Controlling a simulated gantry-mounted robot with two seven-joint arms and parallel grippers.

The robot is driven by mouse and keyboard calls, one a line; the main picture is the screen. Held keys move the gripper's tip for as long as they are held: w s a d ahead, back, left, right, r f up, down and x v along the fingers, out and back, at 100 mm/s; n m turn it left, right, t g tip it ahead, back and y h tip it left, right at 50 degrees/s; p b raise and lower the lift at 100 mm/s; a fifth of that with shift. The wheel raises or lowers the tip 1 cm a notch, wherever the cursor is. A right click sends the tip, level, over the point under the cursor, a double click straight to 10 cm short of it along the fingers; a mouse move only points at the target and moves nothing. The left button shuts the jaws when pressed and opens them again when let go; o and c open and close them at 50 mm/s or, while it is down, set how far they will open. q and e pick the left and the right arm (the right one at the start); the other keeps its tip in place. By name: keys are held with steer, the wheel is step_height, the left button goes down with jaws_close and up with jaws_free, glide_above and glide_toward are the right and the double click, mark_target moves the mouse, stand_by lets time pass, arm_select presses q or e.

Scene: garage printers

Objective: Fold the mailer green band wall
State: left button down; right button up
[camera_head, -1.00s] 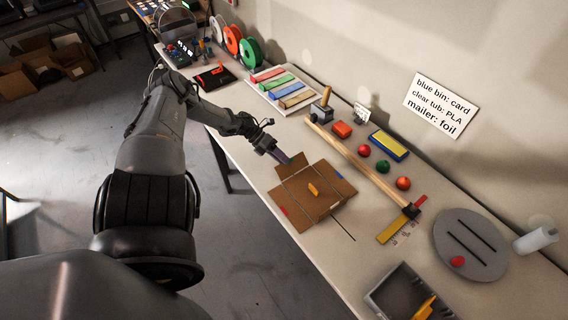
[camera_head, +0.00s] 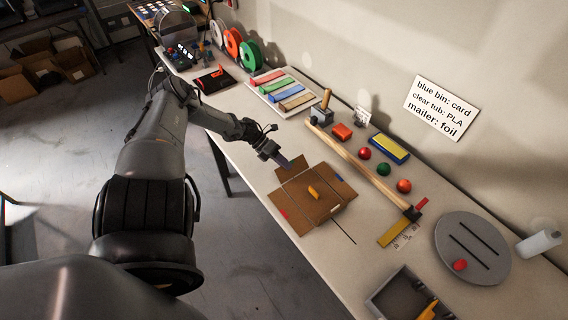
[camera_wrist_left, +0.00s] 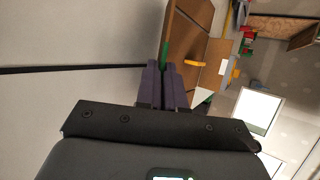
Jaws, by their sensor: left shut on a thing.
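The mailer (camera_head: 318,210) is a brown cardboard blank lying opened out on the table, with a small yellow piece (camera_head: 313,192) on its middle panel. A red mark shows on its left flap and a blue mark on its right flap. My left gripper (camera_head: 284,162) is at the mailer's far-left wall (camera_head: 292,168). In the left wrist view the mailer (camera_wrist_left: 187,40) is beside the fingers, and the fingers (camera_wrist_left: 164,72) are shut on the wall edge with the green band (camera_wrist_left: 164,52). The fingers hide most of the band. My right gripper is not in view.
A wooden bar (camera_head: 362,165) lies to the right of the mailer, with balls and a blue-yellow block (camera_head: 389,147) beyond it. A grey bin (camera_head: 402,295) and round grey plate (camera_head: 472,247) are nearer right.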

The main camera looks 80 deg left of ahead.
arm_select(q)
steer(key=shift+a+f+t+h+b, duration=0.2)
steer(key=shift+f+t+h+b, duration=0.1)
steer(key=shift+f+h+b, duration=0.3)
steer(key=shift+s+a+f+n+t+h+b, duration=0.25)
steer(key=shift+h+b, duration=0.25)
steer(key=shift+b, duration=0.45)
steer(key=shift+r, duration=0.15)
steer(key=c, duration=1.3)
jaws_free()
